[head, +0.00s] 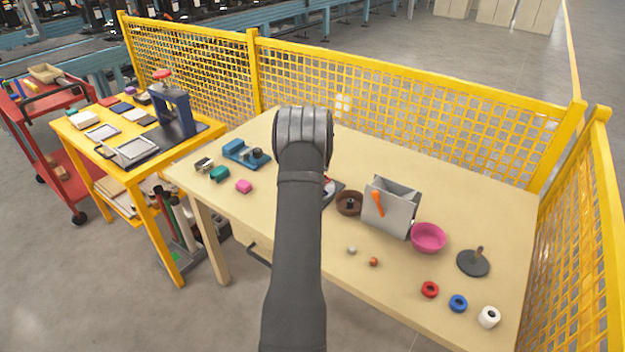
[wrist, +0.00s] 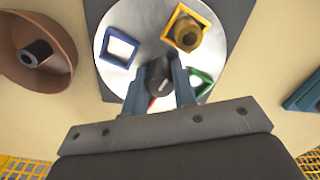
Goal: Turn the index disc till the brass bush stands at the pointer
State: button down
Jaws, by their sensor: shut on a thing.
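The index disc (wrist: 128,20) is a pale round plate on a dark base plate (wrist: 232,12) in the wrist view. It carries a blue square frame (wrist: 108,46), a yellow frame (wrist: 172,24) and a green frame (wrist: 207,82). The brass bush (wrist: 187,37) stands in the yellow frame, up and right of the dark centre knob (wrist: 160,75). My gripper (wrist: 158,82) is shut on that knob. A bit of red (wrist: 152,102) shows between the fingers; I cannot tell whether it is the pointer. In the head view my arm hides most of the disc (head: 327,194).
A blue fixture (head: 246,153) and small blocks lie to the left. Coloured rings lie at the front right. Yellow mesh fencing (head: 400,95) borders the table.

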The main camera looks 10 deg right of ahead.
dwell(0.8)
jog(key=c, duration=1.5)
grip_release()
jog(key=shift+o, duration=0.2)
notch_tip(320, 180, up, 18)
jog(key=shift+f, duration=0.25)
